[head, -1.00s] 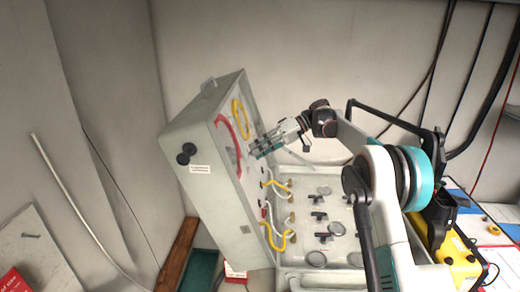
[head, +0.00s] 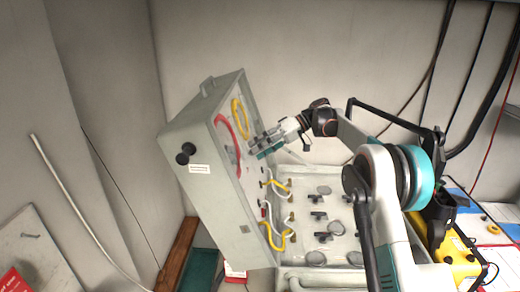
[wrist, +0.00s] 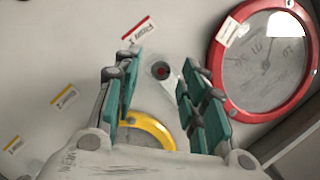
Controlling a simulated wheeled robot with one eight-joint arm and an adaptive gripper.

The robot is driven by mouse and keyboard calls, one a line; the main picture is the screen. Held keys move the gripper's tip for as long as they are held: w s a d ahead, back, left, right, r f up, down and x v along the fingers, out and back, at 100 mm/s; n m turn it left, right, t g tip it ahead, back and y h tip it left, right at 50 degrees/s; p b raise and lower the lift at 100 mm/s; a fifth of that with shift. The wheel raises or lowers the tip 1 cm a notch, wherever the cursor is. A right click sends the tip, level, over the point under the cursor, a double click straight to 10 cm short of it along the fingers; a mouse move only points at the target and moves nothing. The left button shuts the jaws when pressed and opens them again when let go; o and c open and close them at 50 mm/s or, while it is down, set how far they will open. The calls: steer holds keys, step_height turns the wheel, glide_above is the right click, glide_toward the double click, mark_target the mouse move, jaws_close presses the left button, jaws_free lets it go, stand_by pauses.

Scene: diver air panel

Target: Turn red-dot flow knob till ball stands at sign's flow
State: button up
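The red-dot knob (wrist: 160,71), a small round grey knob with a red centre, stands on the pale panel in the wrist view. My gripper (wrist: 157,64) is open, with one teal-padded finger on each side of the knob. A gap shows on both sides, and I cannot tell how far the tips stand off the panel. A red-striped label (wrist: 138,30) sits by the left finger; its print is hard to read. In the head view my gripper (head: 258,147) is at the grey panel box's (head: 205,165) face. I cannot make out the flow ball or the sign's figure.
A red-rimmed gauge (wrist: 222,92) lies close right of my fingers, and a yellow-rimmed gauge (wrist: 152,126) is partly hidden below them. In the head view, yellow hoses (head: 272,235) and the open case (head: 330,222) with black-handled fittings lie below my arm.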

steer(key=v, duration=1.1)
steer(key=shift+d, duration=0.35)
steer(key=shift+w+r, duration=0.1)
steer(key=shift+w, duration=0.05)
steer(key=shift+r, duration=0.1)
stand_by(1.9)
steer(key=s+d+f+m+t+h+b, duration=0.1)
steer(key=s+d+m+t+h+b, duration=0.25)
steer(key=s, duration=0.85)
steer(key=s+d+f+m+t+h+b, duration=0.1)
steer(key=s+m+t+h+b, duration=0.4)
steer(key=s, duration=0.6)
steer(key=s+d+f+t+h+b, duration=0.1)
steer(key=s+d+f+b, duration=0.2)
steer(key=s+f, duration=0.7)
steer(key=s+d+f+m+t+h+b, duration=0.1)
steer(key=s+d+f+b, duration=0.3)
steer(key=s+f, duration=0.7)
steer(key=s+h, duration=0.1)
steer(key=s, duration=0.2)
steer(key=shift+s+f, duration=0.2)
steer(key=shift+s, duration=0.05)
steer(key=shift+d+h, duration=0.1)
steer(key=shift+h, duration=0.15)
